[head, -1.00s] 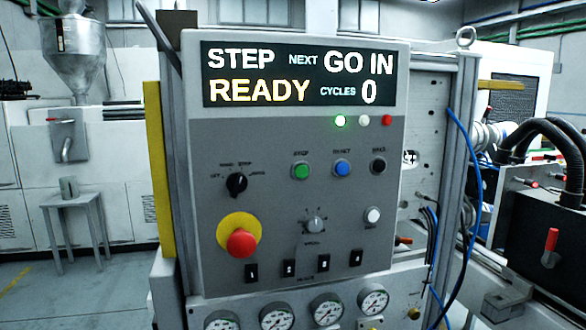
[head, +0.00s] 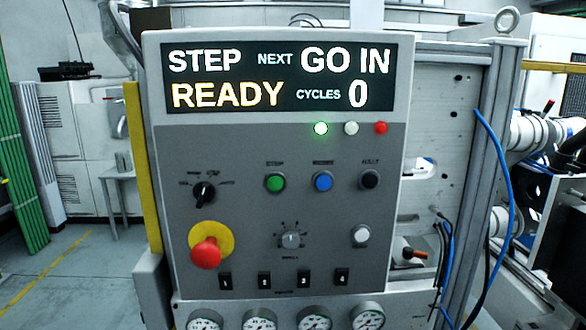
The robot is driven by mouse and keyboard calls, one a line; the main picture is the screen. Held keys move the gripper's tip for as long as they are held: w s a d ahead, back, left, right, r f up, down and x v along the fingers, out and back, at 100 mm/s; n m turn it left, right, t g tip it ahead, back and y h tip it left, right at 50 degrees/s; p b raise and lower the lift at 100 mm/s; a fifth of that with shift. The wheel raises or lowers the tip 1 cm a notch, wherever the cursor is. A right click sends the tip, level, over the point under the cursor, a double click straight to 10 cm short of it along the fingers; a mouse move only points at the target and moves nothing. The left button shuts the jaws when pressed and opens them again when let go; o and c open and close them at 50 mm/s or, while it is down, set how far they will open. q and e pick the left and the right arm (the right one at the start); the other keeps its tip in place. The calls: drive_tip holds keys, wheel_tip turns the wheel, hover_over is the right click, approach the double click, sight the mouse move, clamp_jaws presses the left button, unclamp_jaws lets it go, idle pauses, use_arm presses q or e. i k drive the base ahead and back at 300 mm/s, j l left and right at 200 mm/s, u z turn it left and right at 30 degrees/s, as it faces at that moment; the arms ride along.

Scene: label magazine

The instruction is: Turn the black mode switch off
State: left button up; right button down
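The black mode switch (head: 204,195) is a rotary knob at the upper left of the grey control panel (head: 310,185). Small labels sit around it; one above reads like STEP, the others are too small to read surely. Its white pointer mark appears to point up, slightly to the right. The display (head: 280,78) on top reads STEP, NEXT GO IN, READY, CYCLES 0. Neither of my grippers shows in the head view.
A red emergency stop button (head: 206,253) on a yellow disc sits just below the switch. A blue hose (head: 508,190) hangs right of the panel. Gauges (head: 314,322) line the bottom.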

sight(204, 192)
drive_tip(key=i+j+z, duration=0.1)
drive_tip(key=j+z, duration=0.25)
drive_tip(key=j, duration=1.05)
drive_tip(key=k+j+z, duration=0.1)
drive_tip(key=j+z, duration=0.3)
drive_tip(key=j, duration=1)
